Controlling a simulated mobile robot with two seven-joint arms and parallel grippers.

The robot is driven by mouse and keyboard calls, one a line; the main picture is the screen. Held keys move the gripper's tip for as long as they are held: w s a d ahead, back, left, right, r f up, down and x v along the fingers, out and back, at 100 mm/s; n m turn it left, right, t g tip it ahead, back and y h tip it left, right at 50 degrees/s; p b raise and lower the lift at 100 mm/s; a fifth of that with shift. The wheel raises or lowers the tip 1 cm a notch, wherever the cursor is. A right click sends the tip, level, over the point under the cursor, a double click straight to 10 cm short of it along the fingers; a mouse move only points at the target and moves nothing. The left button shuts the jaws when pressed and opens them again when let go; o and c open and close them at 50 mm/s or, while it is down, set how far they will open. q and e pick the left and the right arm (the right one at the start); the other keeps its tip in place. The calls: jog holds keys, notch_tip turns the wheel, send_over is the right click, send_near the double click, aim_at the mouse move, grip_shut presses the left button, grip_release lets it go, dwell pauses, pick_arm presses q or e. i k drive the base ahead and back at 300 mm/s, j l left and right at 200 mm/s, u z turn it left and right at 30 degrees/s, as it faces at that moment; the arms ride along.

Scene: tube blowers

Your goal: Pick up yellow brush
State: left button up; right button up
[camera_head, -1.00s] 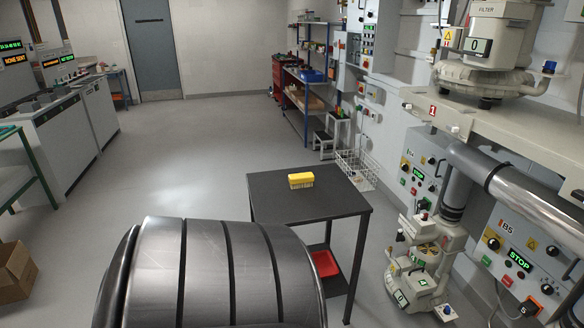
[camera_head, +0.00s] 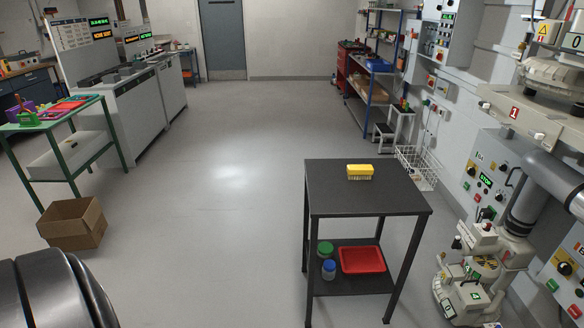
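The yellow brush (camera_head: 360,171) has a yellow block back and pale bristles facing down. It rests on the top of a dark table (camera_head: 366,200), near the back edge and about midway across. Nothing covers it. Neither of my grippers shows in the head view.
The table's lower shelf holds a red tray (camera_head: 362,260) and two small jars (camera_head: 327,258). A cardboard box (camera_head: 73,223) and a green-framed table (camera_head: 70,137) stand left. Blower machinery (camera_head: 482,270) is close on the right. The floor (camera_head: 215,215) between is open.

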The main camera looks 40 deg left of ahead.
aim_at(356, 173)
jog(key=i+u, duration=0.2)
jog(key=u, duration=0.25)
jog(key=i+u, duration=0.25)
jog(key=u, duration=0.2)
